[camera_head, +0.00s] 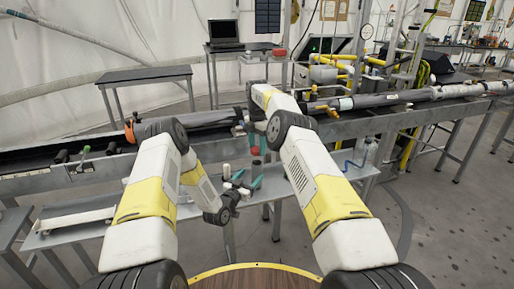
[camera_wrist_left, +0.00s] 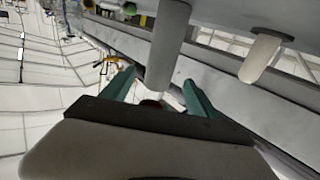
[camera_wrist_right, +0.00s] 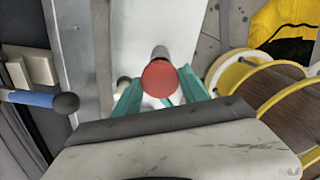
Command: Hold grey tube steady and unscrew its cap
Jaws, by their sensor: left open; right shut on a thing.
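The grey tube (camera_wrist_left: 165,50) shows as a plain cylinder between the two teal fingers of my left gripper (camera_wrist_left: 158,92) in the left wrist view. These fingers are spread, with a gap visible beside the tube. In the right wrist view, a round red cap (camera_wrist_right: 160,78) sits between the fingers of my right gripper (camera_wrist_right: 161,92), which is shut on it. A short grey stretch of tube (camera_wrist_right: 160,52) shows just beyond the cap. In the head view, my left gripper (camera_head: 242,186) is below my right gripper (camera_head: 250,137). Their contact points are small there.
A pale cylinder (camera_wrist_left: 265,55) stands beside the grey tube in the left wrist view. A blue rod with a dark round end (camera_wrist_right: 40,98) is at the left of the right wrist view. A long metal bench (camera_head: 350,125) crosses behind my arms; a low grey shelf (camera_head: 100,205) lies in front.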

